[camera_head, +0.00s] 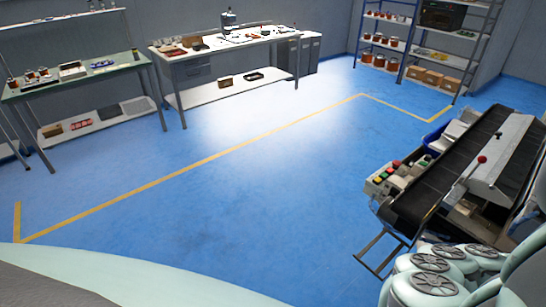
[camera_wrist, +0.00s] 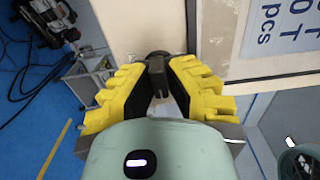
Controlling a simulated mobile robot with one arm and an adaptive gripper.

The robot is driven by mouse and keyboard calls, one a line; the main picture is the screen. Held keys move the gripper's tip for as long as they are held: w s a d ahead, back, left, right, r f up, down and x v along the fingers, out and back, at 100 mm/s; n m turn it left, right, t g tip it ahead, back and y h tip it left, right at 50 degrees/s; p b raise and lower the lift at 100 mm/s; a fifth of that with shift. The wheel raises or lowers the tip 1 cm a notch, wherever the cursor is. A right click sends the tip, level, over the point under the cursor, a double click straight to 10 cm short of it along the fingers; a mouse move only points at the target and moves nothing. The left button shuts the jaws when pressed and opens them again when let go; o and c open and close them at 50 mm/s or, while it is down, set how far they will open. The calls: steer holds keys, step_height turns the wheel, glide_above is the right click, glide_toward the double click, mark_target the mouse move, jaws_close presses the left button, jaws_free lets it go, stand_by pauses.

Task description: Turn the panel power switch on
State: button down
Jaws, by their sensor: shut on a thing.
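In the wrist view my gripper (camera_wrist: 157,82) has two yellow ribbed fingers with dark inner pads. The fingers are closed around a small black knob-like part, which looks like the power switch (camera_wrist: 157,63), in front of a pale beige panel (camera_wrist: 135,25). The fingers hide part of the knob, and I cannot tell which way it is set. In the head view my gripper and this switch are not seen; only my arm links show at the lower right.
In the wrist view a sign with blue lettering (camera_wrist: 280,22) is at the upper right. In the head view a black belt machine (camera_head: 450,180) with a button box (camera_head: 393,178) stands at the right. Workbenches (camera_head: 215,48) and shelving (camera_head: 425,50) line the back. The blue floor between is clear.

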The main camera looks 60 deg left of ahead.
steer(key=shift+s, duration=0.15)
steer(key=c, duration=1)
jaws_free()
steer(key=shift+d, duration=0.1)
steer(key=a, duration=1.2)
steer(key=shift+s, duration=0.35)
